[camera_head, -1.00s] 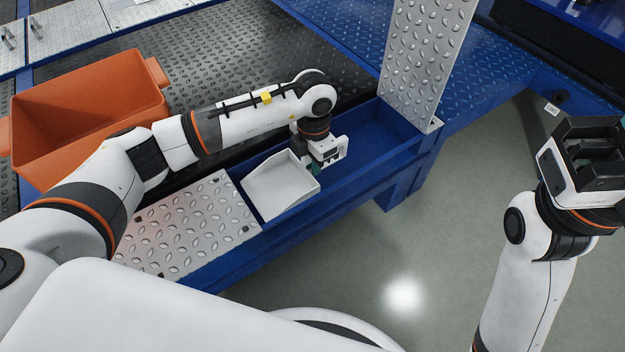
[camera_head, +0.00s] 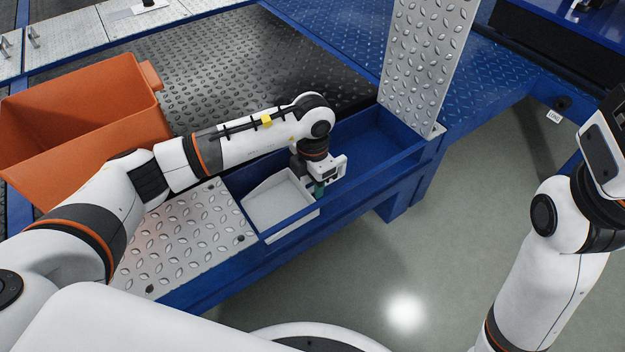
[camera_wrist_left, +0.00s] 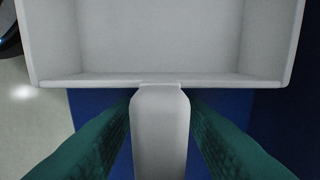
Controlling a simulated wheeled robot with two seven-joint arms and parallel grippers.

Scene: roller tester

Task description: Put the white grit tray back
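The white grit tray (camera_head: 275,203) is a shallow open scoop, low in the left part of the blue trough (camera_head: 375,145), beside the silver tread plate. Its near side meets the trough's front rim, and a blue edge line crosses it there. I cannot tell whether it rests on the trough floor. My left gripper (camera_head: 319,188) is at the tray's right end. In the left wrist view, the green fingers (camera_wrist_left: 160,130) flank the tray's handle (camera_wrist_left: 160,135) closely on both sides. My right gripper (camera_head: 602,155) is at the right edge; its fingertips do not show.
An orange bin (camera_head: 85,125) stands on the dark tread floor at the left. A silver tread plate (camera_head: 190,240) covers the trough's left end. A tall silver post (camera_head: 425,65) rises at its right end. The trough's right part is empty.

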